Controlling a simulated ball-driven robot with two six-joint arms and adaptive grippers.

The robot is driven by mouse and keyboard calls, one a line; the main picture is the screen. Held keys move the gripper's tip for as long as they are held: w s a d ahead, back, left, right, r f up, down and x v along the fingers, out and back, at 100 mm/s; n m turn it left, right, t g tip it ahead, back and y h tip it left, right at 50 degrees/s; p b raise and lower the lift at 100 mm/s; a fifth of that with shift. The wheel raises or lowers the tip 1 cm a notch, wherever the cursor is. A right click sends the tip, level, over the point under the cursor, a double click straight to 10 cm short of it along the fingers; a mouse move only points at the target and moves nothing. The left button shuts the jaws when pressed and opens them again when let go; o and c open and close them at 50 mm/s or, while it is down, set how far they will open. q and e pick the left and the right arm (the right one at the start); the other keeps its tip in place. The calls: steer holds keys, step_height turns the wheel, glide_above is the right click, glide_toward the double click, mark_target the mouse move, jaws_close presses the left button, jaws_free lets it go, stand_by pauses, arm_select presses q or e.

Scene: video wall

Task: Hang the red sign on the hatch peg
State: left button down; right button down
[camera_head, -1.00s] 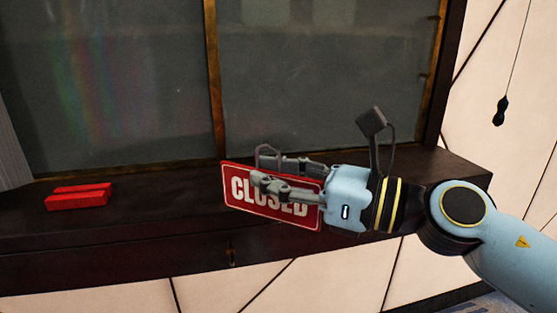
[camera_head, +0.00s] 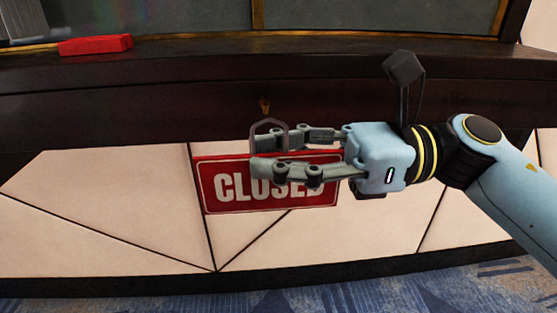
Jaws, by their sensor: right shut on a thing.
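The red sign (camera_head: 225,197) with white "CLOSED" lettering is held in front of the pale panelled wall, below the dark ledge. My right gripper (camera_head: 257,155) comes in from the right and is shut on the sign near its upper edge, with its fingers covering part of the last letters. A grey loop (camera_head: 270,128) stands up above the sign at the fingers. The small brass-coloured hatch peg (camera_head: 265,106) is on the dark front below the ledge, just above the loop in the picture. The loop and the peg look apart. My left gripper is out of view.
The dark wooden ledge (camera_head: 190,62) runs across the top under a framed window. A red block (camera_head: 96,45) lies on it at the left. A blue patterned carpet (camera_head: 300,292) lies below, and the wall left of the sign is clear.

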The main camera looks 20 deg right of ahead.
steer(key=shift+w+d+f, duration=0.1)
steer(key=shift+w+d, duration=0.15)
steer(key=shift+w, duration=0.65)
steer(key=shift+w+d, duration=0.3)
steer(key=shift+w, duration=0.65)
steer(key=shift+w+d+f, duration=0.1)
steer(key=shift+w+d, duration=0.15)
steer(key=shift+w, duration=0.65)
steer(key=shift+b, duration=0.45)
steer(key=shift+r, duration=0.1)
